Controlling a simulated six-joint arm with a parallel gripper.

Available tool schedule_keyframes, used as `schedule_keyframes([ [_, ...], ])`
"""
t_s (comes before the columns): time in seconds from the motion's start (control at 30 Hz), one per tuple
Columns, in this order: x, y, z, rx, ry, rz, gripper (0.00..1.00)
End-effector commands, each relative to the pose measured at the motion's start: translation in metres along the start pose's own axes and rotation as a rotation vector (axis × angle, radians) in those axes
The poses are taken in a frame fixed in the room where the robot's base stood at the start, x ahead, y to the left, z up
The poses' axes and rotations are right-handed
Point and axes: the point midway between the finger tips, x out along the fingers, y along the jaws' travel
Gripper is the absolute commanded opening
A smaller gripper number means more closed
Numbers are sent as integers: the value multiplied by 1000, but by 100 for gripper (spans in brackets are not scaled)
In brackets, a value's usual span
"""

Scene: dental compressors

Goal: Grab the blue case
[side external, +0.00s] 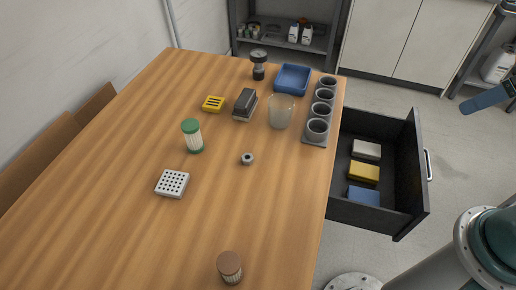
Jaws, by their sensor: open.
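A blue case (364,196) lies in the open dark drawer (386,220) to the right of the table, at the drawer's near end. It lies flat in front of a yellow case (364,172). A blue-grey part with a dark piece behind it juts in at the right edge; it looks like part of my gripper (486,98). It is in the air, well apart from the drawer, and nothing shows held in it. Most of the gripper is cut off by the picture's edge.
A grey-white case (367,149) lies at the drawer's far end. The drawer walls stand around the cases. The wooden table (120,215) holds a blue tray (292,78), a grey cup rack (314,140), a clear beaker (281,112) and a green-lidded jar (193,137).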

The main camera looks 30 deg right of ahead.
Motion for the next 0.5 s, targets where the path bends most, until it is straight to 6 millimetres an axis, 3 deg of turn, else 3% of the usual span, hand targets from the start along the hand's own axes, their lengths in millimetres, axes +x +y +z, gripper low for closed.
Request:
schedule_keyframes([
  [0.27, 27, 0, -16, 66, -50, 3, 100],
  [0.5, 68, 0, -31, 158, -112, 11, 100],
])
